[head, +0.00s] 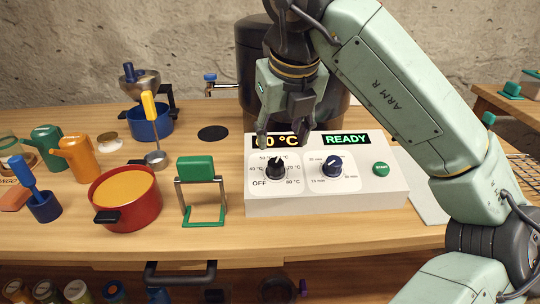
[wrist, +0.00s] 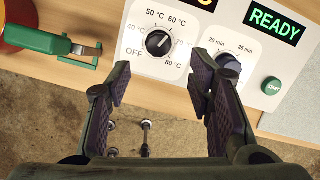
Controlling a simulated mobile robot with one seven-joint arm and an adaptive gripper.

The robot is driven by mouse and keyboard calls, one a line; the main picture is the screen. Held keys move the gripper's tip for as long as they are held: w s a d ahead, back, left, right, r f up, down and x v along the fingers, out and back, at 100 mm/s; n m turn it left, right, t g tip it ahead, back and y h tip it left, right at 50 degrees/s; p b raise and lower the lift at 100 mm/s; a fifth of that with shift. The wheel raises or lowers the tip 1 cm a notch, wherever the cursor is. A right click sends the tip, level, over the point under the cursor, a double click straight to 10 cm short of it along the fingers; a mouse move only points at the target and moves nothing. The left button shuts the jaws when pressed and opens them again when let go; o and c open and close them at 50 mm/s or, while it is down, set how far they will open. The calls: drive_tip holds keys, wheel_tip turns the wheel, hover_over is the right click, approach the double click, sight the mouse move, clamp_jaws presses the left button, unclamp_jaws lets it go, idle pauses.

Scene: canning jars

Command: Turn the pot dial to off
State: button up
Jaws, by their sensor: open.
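The pot dial (head: 270,166) is a black knob on the left of the white control box (head: 330,206), ringed by temperature marks with OFF at lower left. In the wrist view the pot dial (wrist: 158,43) has a white pointer line toward the upper right, seemingly near 60 °C. My gripper (head: 282,138) is open and empty, above and around the dial's upper side in the head view. In the wrist view my gripper (wrist: 160,84) has its fingers spread, with the dial just beyond them. No contact with the dial shows.
A second timer dial (head: 332,167) and a green START button (head: 381,169) sit to the right. The display reads READY (head: 346,139); the temperature is partly hidden. A green-handled stand (head: 196,170) and a red pot (head: 124,205) stand to the left.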

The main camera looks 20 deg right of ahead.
sight(276, 163)
drive_tip(key=x, duration=0.9)
drive_tip(key=shift+a+p, duration=0.1)
drive_tip(key=shift+p, duration=0.25)
drive_tip(key=shift+c, duration=0.3)
clamp_jaws()
